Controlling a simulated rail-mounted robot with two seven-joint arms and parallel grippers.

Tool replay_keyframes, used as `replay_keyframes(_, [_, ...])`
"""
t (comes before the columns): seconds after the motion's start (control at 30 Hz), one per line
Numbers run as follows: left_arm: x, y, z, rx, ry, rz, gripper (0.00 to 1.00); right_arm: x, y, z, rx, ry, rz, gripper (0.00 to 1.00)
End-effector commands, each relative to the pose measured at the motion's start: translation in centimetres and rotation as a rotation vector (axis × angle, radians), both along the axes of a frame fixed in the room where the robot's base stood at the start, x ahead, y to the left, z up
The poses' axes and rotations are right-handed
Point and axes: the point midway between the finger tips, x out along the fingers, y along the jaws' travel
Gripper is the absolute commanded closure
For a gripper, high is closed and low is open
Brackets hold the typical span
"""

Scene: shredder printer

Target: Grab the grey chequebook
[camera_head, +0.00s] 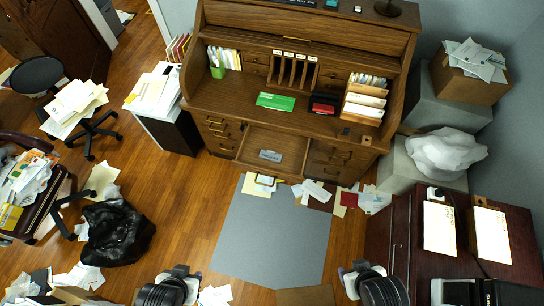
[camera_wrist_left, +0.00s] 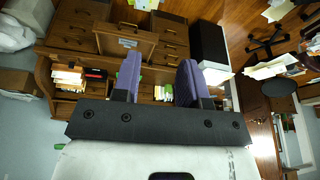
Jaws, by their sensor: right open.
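The grey chequebook (camera_head: 270,155) lies flat in the open middle drawer (camera_head: 249,153) of the wooden roll-top desk (camera_head: 230,88). In the left wrist view a small pale grey shape that looks like it (camera_wrist_left: 127,43) shows in the drawer, close to one finger in the picture. My left gripper (camera_head: 181,271) is at the bottom of the head view, well short of the drawer. Its purple fingers are apart and empty in the left wrist view (camera_wrist_left: 160,78). My right gripper (camera_head: 356,268) is at the bottom, right of centre, open, with nothing visible in it.
A green chequebook (camera_head: 275,101) and a black and red box (camera_head: 323,104) are on the desktop. Papers (camera_head: 317,191) litter the floor below the drawer by a grey mat (camera_head: 270,235). A dark red cabinet (camera_head: 404,235) stands at right, a black bag (camera_head: 116,232) at left.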

Motion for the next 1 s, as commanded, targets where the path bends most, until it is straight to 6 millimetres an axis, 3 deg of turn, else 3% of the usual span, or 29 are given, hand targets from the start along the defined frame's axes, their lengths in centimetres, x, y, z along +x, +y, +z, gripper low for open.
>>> replay_keyframes(0.07, [0.0, 0.02, 0.0, 0.001, 0.0, -0.001, 0.53, 0.01, -0.02, 0.0, -0.001, 0.0, 0.001, 0.43])
replay_keyframes(0.5, [0.01, 0.1, 0.0, 0.004, -0.001, -0.002, 0.11, 0.02, 0.11, 0.01, 0.004, 0.0, -0.003, 0.43])
replay_keyframes(1.0, [-0.01, 0.09, -0.01, 0.003, 0.001, -0.002, 0.1, 0.0, 0.29, 0.0, 0.011, 0.001, -0.007, 0.43])
